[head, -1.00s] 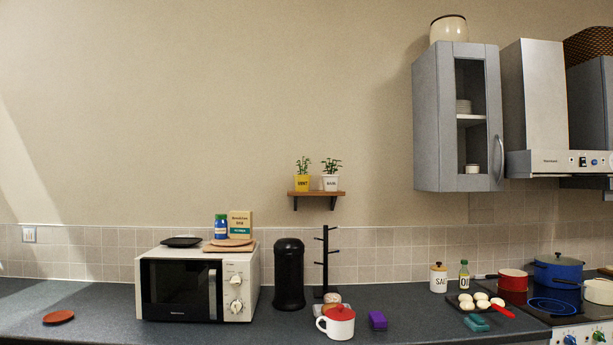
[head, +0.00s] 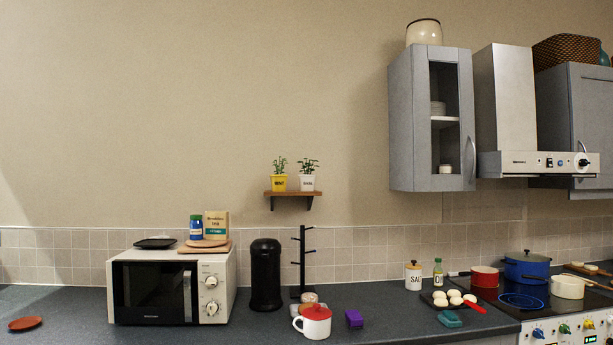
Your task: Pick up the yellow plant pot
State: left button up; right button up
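The yellow plant pot (head: 279,183) stands upright on a small wooden wall shelf (head: 296,194), with a green plant growing from it and dark lettering on its front. A white plant pot (head: 307,183) with a similar plant stands just to its right on the same shelf. Neither of my grippers shows in the head view, so nothing is seen near the yellow pot.
Below the shelf, the counter (head: 370,315) holds a microwave (head: 172,288), a black canister (head: 265,275), a dark mug tree (head: 302,262) and a red-lidded white pot (head: 315,322). A grey wall cabinet (head: 401,125) hangs to the right. The wall around the shelf is clear.

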aim_at(278, 183)
jog(key=i+z, duration=0.4)
jog(key=i, duration=0.5)
jog(key=z, duration=0.8)
